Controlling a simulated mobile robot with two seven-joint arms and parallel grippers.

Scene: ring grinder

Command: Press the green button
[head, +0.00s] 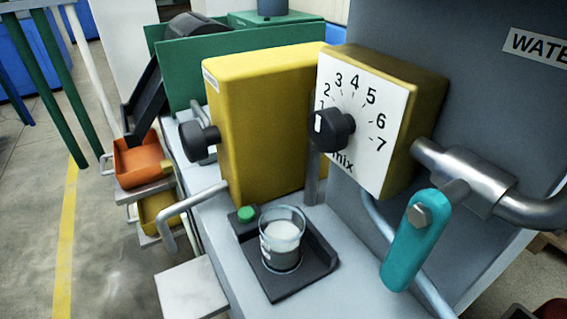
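The green button (246,214) sits on a small dark block at the back left corner of a black tray-like base (290,290). A clear cup (282,240) with whitish contents stands on that base, just right of the button and close to it. The button's top shows uncovered. Neither of my grippers shows in the head view.
A yellow box (265,120) with a black knob (199,140) stands behind the button. A numbered dial (355,120), a metal pipe (470,175) and a teal lever (415,240) are to the right. An orange tray (140,160) is at left. Floor at left is clear.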

